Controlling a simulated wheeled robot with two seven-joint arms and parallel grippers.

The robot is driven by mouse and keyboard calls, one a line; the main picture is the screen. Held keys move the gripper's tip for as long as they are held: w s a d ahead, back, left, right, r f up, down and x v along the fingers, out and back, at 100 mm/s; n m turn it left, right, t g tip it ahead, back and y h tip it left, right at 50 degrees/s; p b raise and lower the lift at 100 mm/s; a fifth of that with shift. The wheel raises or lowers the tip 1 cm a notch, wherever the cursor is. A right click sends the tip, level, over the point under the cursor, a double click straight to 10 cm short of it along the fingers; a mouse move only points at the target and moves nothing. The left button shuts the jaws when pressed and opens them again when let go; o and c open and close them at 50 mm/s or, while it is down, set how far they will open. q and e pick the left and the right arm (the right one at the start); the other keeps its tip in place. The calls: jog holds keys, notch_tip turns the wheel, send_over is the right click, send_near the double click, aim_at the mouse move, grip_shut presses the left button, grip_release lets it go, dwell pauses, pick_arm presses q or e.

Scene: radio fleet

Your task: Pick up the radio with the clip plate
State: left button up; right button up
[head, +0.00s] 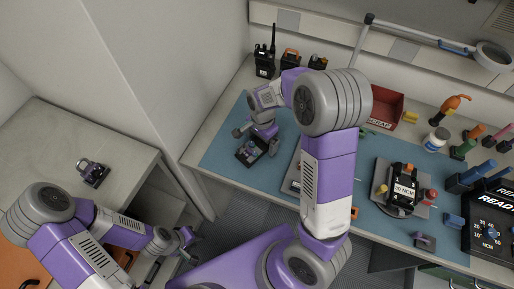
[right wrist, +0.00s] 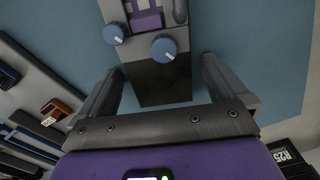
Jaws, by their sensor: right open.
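A dark radio (head: 250,152) lies on the blue mat (head: 222,152) near its left end, partly hidden by my right gripper (head: 262,137). In the right wrist view, the radio's grey end (right wrist: 140,45) shows two blue knobs and a purple part, with a dark block below. My right gripper (right wrist: 160,92) is open, its fingers on either side of the dark block; contact cannot be told. I cannot tell whether the block is a clip plate. My left gripper (head: 186,238) is low beside the left counter, away from the radio; its jaws are too small to read.

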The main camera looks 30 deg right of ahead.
jog(key=shift+r, duration=0.1)
jog(key=c, duration=1.3)
